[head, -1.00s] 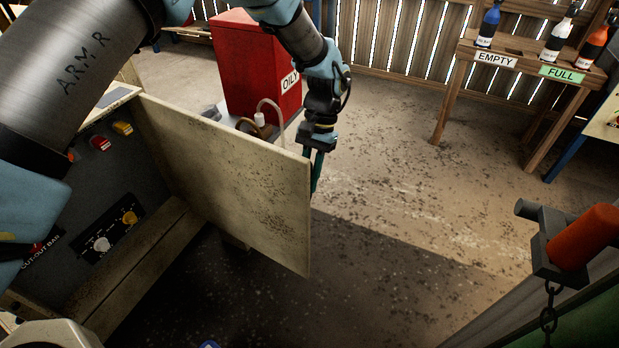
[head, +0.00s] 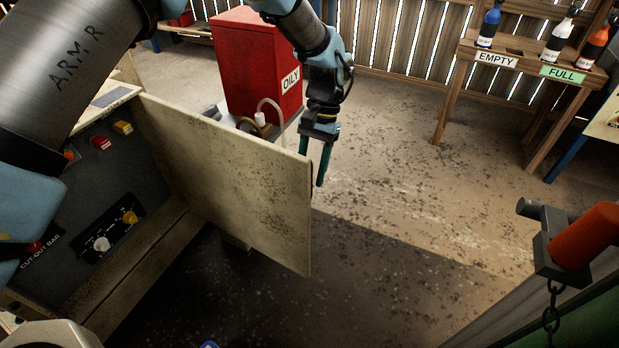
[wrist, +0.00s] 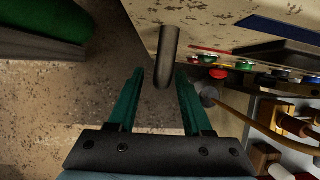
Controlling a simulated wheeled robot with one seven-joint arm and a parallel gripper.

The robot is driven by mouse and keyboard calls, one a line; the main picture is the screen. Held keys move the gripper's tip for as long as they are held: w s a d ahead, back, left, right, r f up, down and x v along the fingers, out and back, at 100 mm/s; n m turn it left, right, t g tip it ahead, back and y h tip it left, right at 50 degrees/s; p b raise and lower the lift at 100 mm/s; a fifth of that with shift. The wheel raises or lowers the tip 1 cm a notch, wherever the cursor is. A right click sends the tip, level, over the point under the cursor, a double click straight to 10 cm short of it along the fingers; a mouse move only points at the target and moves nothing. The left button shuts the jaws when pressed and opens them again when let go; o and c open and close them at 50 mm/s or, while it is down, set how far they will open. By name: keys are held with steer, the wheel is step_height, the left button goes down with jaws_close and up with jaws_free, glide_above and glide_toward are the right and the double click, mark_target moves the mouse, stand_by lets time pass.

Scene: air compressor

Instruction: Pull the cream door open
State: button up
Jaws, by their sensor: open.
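The cream door (head: 225,180) stands swung out from the dark control panel in the head view, its free edge pointing right. My gripper (head: 322,175) is at that free edge, pointing down, with the teal fingers partly beside the door's upper right corner. In the wrist view my gripper (wrist: 160,78) is open and empty. A dark rounded bar handle (wrist: 167,52) sticks out from the cream surface (wrist: 200,18), and its end shows between the two fingertips; whether it touches either finger I cannot tell. The handle is hidden in the head view.
The control panel with knobs (head: 115,232) is at the left. A red OILY bin (head: 255,65) stands behind the door. A wooden bench with bottles (head: 525,65) is at the back right. An orange-handled fitting (head: 585,238) is at the right. Floor right of the door is clear.

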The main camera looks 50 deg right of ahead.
steer(key=b+v, duration=0.1)
steer(key=v, duration=0.8)
